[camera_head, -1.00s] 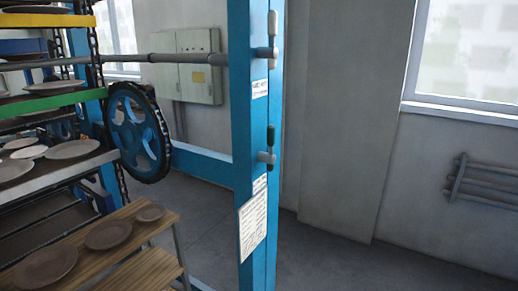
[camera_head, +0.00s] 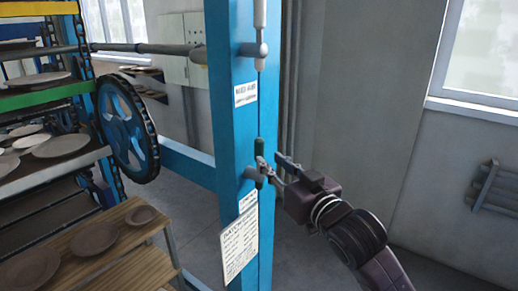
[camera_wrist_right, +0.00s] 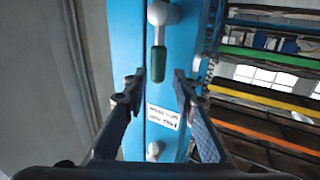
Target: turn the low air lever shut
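The low air lever (camera_head: 259,148) has a dark green handle that points up from a pale pivot on the side of the blue post. My right gripper (camera_head: 272,163) is at this lever and partly covers its handle and pivot. In the right wrist view, which is upside down, the green lever handle (camera_wrist_right: 158,64) hangs from its white pivot. The fingertips of my right gripper (camera_wrist_right: 161,78) are apart, one on each side of the handle's line. I see no contact and cannot tell how deep the handle sits between them. My left gripper is not in view.
Higher on the blue post (camera_head: 228,130) is another lever (camera_head: 260,14) with a pale handle pointing up. A label (camera_head: 245,93) and a paper sheet (camera_head: 240,244) are on the post. A blue wheel (camera_head: 127,128) and plate racks stand left. The floor at right is open.

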